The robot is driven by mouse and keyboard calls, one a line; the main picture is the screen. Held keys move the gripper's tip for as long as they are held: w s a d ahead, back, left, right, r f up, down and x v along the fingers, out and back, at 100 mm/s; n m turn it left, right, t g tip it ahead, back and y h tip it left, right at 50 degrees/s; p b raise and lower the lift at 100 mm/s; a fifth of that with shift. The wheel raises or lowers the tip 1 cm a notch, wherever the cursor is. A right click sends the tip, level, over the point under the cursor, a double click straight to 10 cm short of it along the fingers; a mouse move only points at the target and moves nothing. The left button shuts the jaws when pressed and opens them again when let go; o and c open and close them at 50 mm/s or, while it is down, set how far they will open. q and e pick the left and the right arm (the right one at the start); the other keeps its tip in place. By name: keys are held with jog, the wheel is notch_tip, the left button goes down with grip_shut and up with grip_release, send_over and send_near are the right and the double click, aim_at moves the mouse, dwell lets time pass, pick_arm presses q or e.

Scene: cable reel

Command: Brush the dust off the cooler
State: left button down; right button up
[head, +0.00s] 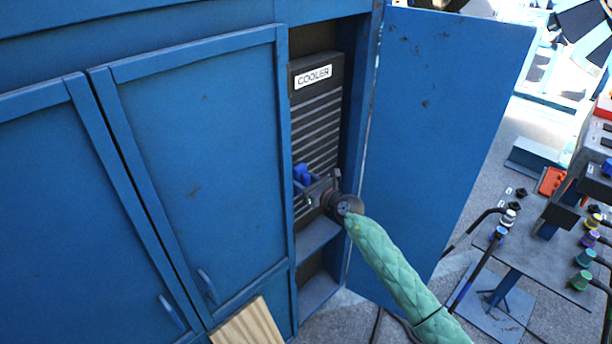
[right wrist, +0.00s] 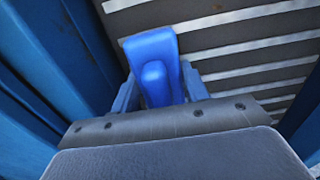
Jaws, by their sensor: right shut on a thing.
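The cooler (head: 318,128) is a dark, slatted unit with a white "COOLER" label, upright inside the open bay of a blue cabinet. Its pale and dark slats also fill the background of the right wrist view (right wrist: 235,45). My right gripper (head: 308,182) is inside the bay, in front of the cooler's lower slats. It is shut on a bright blue brush (right wrist: 150,55), of which a rounded blue body shows between the fingers. The bristles are hidden, and I cannot tell whether the brush touches the slats. I cannot make out dust on the slats. My left gripper is out of view.
The blue cabinet door (head: 440,120) stands open to the right of the bay. Closed blue doors (head: 205,170) are on the left. A shelf edge (head: 318,238) lies below the cooler. A table (head: 535,260) with cables and coloured connectors stands at right. A wooden board (head: 248,325) is at bottom.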

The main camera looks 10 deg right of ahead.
jog(key=shift+r+p, duration=1.1)
jog(key=shift+w+d+f+b, duration=0.2)
jog(key=shift+w+d+b, duration=0.2)
jog(key=shift+d+b, duration=0.2)
jog(key=shift+w+d+b, duration=0.75)
jog(key=shift+d+b, duration=0.05)
jog(key=shift+d, duration=0.3)
jog(key=shift+w+d+b, duration=0.75)
jog(key=shift+d+b, duration=0.05)
jog(key=shift+d, duration=0.3)
jog(key=shift+w+d+r, duration=0.15)
jog(key=shift+w+d, duration=0.05)
jog(key=shift+d, duration=0.15)
